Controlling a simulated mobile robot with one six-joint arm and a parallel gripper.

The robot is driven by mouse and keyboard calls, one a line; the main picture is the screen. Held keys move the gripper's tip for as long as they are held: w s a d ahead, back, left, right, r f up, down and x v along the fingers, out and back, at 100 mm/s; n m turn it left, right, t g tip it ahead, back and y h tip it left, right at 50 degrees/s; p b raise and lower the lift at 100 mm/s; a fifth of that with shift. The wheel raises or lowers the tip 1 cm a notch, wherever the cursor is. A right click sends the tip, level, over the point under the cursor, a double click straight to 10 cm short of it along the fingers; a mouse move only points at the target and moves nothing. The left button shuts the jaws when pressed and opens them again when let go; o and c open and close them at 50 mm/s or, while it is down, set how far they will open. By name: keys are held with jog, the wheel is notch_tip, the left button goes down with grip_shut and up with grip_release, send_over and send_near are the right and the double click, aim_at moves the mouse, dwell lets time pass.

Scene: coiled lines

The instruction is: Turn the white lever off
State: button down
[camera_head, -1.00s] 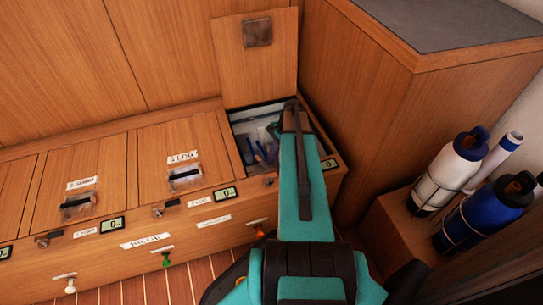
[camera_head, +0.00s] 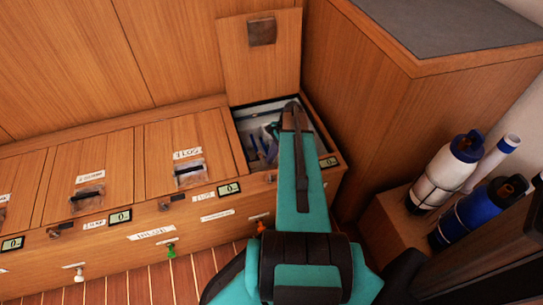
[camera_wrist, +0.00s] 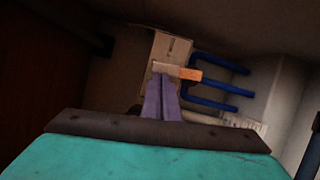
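My gripper (camera_wrist: 162,78) reaches down into the open right-hand compartment (camera_head: 243,150); in the head view my arm hides its tips. In the wrist view its two purple fingers lie side by side, shut, with nothing clearly between them. Just beyond the tips, a short bar (camera_wrist: 190,73), pale at the left and orange at the right, crosses a pale panel (camera_wrist: 172,46). I cannot tell whether the tips touch it, or whether it is the lever. A small white-topped handle (camera_head: 74,266) is on the locker front at lower left, away from my gripper.
Blue pipes (camera_wrist: 215,88) run right of the panel inside the compartment. Its lid (camera_head: 258,70) stands open behind. Green (camera_head: 170,250) and orange (camera_head: 261,227) handles are on the front. A tall wooden cabinet (camera_head: 350,110) crowds the right, with bottles (camera_head: 445,175) beyond.

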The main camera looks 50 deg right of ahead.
jog(key=shift+d, duration=0.25)
jog(key=shift+w+d+p, duration=0.3)
jog(key=shift+d+p, duration=0.25)
jog(key=shift+d, duration=0.1)
dwell(0.3)
jog(key=shift+s+d+p, duration=0.2)
jog(key=shift+d+p, duration=0.3)
jog(key=shift+d, duration=0.25)
jog(key=s+d+p+v, duration=0.1)
jog(key=p+v, duration=0.2)
jog(key=v, duration=0.7)
jog(key=shift+d, duration=0.45)
jog(key=shift+f, duration=0.1)
